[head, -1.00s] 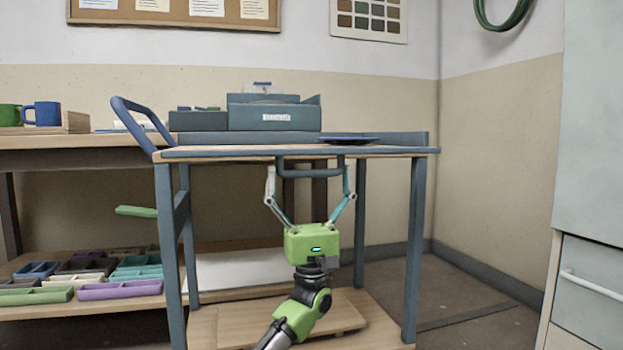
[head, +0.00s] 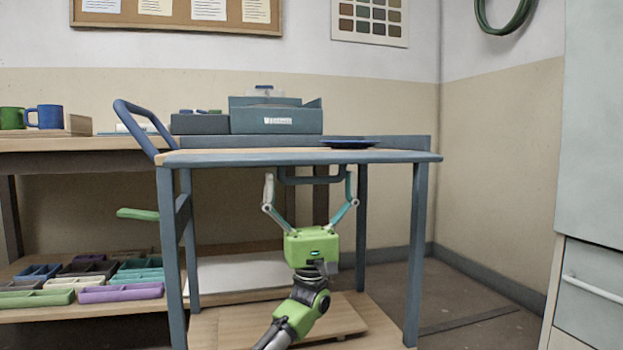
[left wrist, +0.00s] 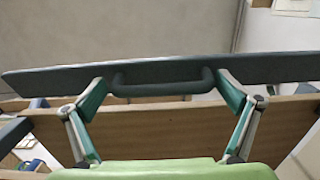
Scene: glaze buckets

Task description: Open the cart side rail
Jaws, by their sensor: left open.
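The cart side rail (head: 225,158) is a blue-grey bar along the near edge of the cart top. A U-shaped handle (head: 312,181) hangs under it. The rail (left wrist: 55,81) and handle (left wrist: 163,90) also cross the left wrist view. My left gripper (head: 309,178) is below the rail, its fingers spread wide to either side of the handle. In the left wrist view my left gripper (left wrist: 163,82) has one fingertip near each end of the handle, and it is open. I cannot tell whether the fingertips touch. My right gripper is not in view.
The cart's push handle (head: 137,125) rises at the left. Several coloured trays lie on a low shelf (head: 30,313) at the left. A pale cabinet (head: 590,290) stands at the right.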

